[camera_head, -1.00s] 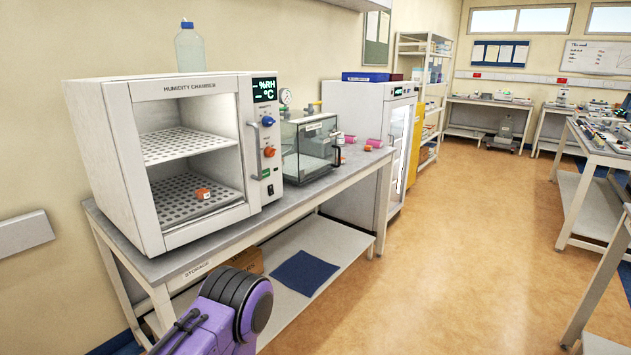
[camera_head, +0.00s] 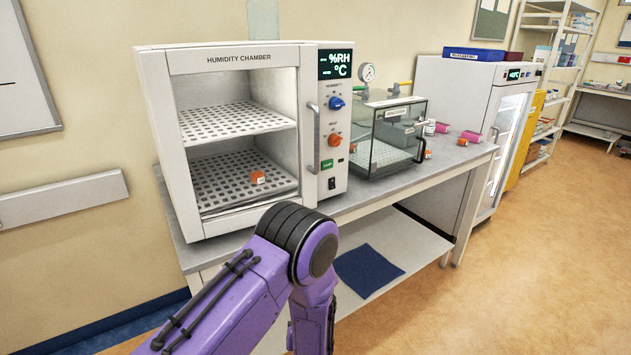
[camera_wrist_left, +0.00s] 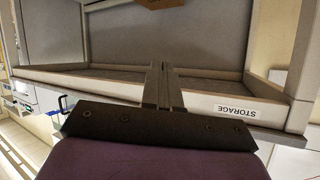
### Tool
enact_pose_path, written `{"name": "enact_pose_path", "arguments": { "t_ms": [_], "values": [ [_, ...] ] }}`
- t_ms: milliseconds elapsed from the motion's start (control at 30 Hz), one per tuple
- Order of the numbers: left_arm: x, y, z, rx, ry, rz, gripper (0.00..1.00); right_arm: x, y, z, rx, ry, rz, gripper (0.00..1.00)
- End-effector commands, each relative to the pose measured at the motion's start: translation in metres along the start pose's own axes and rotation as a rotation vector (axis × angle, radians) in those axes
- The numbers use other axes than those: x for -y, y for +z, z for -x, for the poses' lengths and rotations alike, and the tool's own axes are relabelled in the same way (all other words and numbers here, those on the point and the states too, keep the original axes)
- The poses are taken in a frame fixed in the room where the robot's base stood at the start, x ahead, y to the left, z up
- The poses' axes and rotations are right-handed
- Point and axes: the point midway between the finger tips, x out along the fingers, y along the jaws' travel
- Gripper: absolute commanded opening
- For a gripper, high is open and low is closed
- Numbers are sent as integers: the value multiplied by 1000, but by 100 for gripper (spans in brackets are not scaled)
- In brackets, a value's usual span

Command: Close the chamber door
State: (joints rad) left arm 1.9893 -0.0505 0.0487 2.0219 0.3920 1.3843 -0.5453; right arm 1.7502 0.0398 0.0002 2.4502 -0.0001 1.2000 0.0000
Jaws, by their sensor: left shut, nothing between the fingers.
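The white humidity chamber (camera_head: 155,120) stands on the bench. Its door (camera_head: 235,62) is a white frame around a large window, with a vertical grey handle (camera_head: 313,138) at its right edge. The door looks flush or nearly flush with the front; I cannot tell whether a small gap is left. Perforated shelves and a small orange item (camera_head: 258,177) show inside. My left arm is bent in front of the bench, below the chamber, its hand out of sight in the head view.
The control panel (camera_head: 335,120) sits right of the door. Further right on the bench (camera_head: 455,165) are a clear glass box (camera_head: 390,135) and small pink items (camera_head: 471,137). A lower shelf holds a dark blue mat (camera_head: 368,271). Open floor (camera_head: 530,270) lies at the right.

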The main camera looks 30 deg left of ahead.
Motion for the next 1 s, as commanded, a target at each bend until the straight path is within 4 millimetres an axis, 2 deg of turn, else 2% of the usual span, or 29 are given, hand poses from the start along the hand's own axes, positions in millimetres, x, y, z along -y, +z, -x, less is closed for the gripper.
{"name": "enact_pose_path", "arguments": {
  "t_ms": [33,67,100,200,300,400,467,1000],
  "values": [
    [-25,-69,-12,-139,-50,39,0,0,-1,2,1,1,0,0],
    [-36,-105,-14,-205,-91,57,0,-1,-1,3,1,1,0,0],
    [-46,-151,-14,-276,-148,87,0,-1,-1,3,1,1,0,0],
    [-61,-241,1,-379,-273,163,0,-1,-2,4,0,1,0,0],
    [-66,-291,17,-407,-351,218,0,-1,-2,4,0,1,0,0],
    [-65,-309,22,-409,-382,237,0,-1,-2,6,0,0,0,0],
    [-62,-313,18,-407,-386,238,0,-1,-3,8,0,0,0,0],
    [-16,-350,-75,-406,-385,234,0,-4,-16,39,0,0,0,0]
  ]
}}
